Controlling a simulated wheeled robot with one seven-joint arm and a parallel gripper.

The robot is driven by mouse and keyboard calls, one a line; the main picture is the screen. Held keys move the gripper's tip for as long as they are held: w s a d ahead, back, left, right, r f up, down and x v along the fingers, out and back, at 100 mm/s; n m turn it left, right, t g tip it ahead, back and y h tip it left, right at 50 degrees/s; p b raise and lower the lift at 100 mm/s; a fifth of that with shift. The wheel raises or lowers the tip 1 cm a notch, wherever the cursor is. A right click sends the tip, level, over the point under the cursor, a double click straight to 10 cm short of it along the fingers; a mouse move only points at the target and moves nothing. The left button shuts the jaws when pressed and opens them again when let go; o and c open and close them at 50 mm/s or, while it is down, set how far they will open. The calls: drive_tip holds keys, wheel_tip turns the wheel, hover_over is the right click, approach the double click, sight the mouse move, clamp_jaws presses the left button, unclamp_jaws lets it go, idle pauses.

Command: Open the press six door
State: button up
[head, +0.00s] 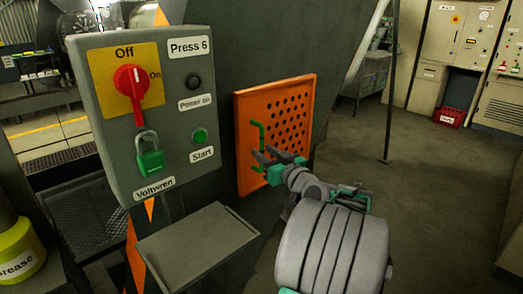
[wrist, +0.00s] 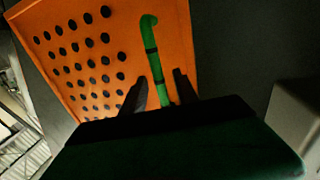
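The press six door (head: 287,104) is an orange panel with rows of round black holes, set in the dark grey side of the press, right of the Press 6 control box. It looks closed. A green bar handle (head: 258,131) stands upright at its left side. My gripper (head: 264,162) is at the lower part of the handle. In the wrist view, my gripper (wrist: 158,88) has its two dark fingers apart, one on each side of the green handle (wrist: 152,50), over the orange door (wrist: 75,14). The handle's lower end is hidden behind my gripper.
The grey Press 6 control box (head: 150,110) has a red switch (head: 131,86), a green padlock (head: 150,155) and a green start button (head: 200,136). A grey shelf (head: 197,250) juts out below. A yellow grease container (head: 18,250) stands left. The floor at right is open.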

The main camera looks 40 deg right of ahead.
drive_tip(key=shift+w+d, duration=0.2)
drive_tip(key=shift+w, duration=0.75)
drive_tip(key=shift+c, duration=0.2)
clamp_jaws()
idle(0.5)
